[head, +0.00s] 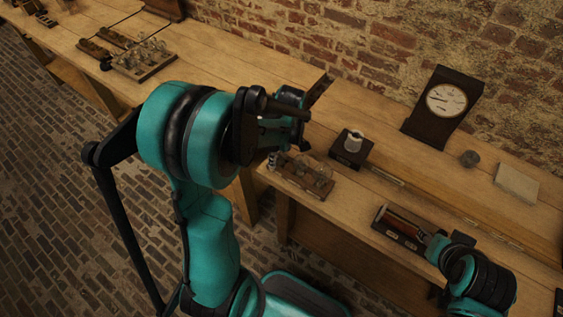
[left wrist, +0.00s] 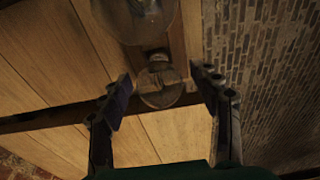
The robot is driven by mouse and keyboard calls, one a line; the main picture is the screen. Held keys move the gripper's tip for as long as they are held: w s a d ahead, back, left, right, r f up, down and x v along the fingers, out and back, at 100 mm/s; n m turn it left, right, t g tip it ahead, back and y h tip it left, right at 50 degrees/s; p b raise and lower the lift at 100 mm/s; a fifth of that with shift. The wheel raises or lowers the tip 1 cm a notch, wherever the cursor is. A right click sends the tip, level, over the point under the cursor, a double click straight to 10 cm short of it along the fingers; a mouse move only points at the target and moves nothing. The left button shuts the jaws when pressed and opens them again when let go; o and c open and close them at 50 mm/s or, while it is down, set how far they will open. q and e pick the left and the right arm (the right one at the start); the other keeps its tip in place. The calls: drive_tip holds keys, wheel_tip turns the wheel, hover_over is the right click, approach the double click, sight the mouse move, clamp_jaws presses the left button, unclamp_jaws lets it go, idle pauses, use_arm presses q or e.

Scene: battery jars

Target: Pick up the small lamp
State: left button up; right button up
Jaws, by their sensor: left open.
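A small round clear-glass lamp (left wrist: 162,88) shows in the left wrist view, between and beyond my left fingers. A larger glass globe (left wrist: 138,14) is just above it in that picture. My left gripper (left wrist: 160,77) is open and empty, with a finger apart from the lamp on each side. In the head view my left gripper (head: 288,112) hangs over the bench, partly hidden by its own wrist. A wooden board with glass globes (head: 310,176) is below it; which globe is the small lamp is unclear there. My right gripper (head: 438,248) is at lower right, its fingers unclear.
Another board of bulbs (head: 146,60) is at back left. A brick wall runs behind.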

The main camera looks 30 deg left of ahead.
use_arm(q)
drive_tip(key=shift+f, duration=0.4)
drive_tip(key=shift+r, duration=0.1)
drive_tip(key=c, duration=1.2)
drive_tip(key=shift+r, duration=0.1)
